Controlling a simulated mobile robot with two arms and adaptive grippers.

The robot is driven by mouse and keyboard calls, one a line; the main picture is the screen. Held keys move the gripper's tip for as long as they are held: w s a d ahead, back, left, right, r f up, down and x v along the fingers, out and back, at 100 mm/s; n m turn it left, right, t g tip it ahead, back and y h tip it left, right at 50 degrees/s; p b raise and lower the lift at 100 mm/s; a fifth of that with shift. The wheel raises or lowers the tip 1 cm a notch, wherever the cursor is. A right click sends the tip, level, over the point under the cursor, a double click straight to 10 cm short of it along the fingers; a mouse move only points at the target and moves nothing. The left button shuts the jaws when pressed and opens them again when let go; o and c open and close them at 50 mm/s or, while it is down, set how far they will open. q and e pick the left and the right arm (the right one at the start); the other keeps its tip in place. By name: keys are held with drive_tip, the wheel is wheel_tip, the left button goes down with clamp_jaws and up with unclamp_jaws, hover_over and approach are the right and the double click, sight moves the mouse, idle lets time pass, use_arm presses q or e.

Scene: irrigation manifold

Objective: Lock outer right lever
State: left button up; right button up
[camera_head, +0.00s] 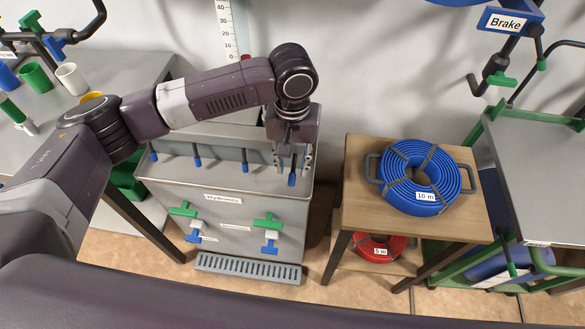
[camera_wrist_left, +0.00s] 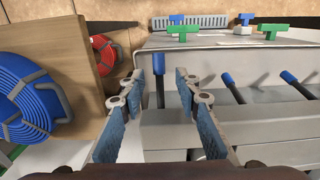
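The outer right lever (camera_head: 292,180) is a dark rod with a blue tip at the right end of the grey manifold box (camera_head: 160,172). It also shows in the left wrist view (camera_wrist_left: 159,92), pointing toward the box's front edge. My left gripper (camera_head: 292,170) is open over this lever. In the left wrist view its fingers (camera_wrist_left: 160,76) stand on either side of the rod, with visible gaps. Several more blue-tipped levers, such as the neighbouring lever (camera_head: 244,166), line the box to the left. My right gripper is not in view.
Green and blue taps (camera_head: 268,222) stick out of the box's front above a grey grate (camera_head: 248,268). A wooden stand (camera_head: 357,205) with a blue hose coil (camera_head: 400,158) and a red coil (camera_head: 368,248) is close on the right. Cups (camera_head: 72,79) stand on the left table.

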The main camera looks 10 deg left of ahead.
sight(293, 168)
use_arm(q)
drive_tip(key=shift+f, duration=1.3)
clamp_jaws()
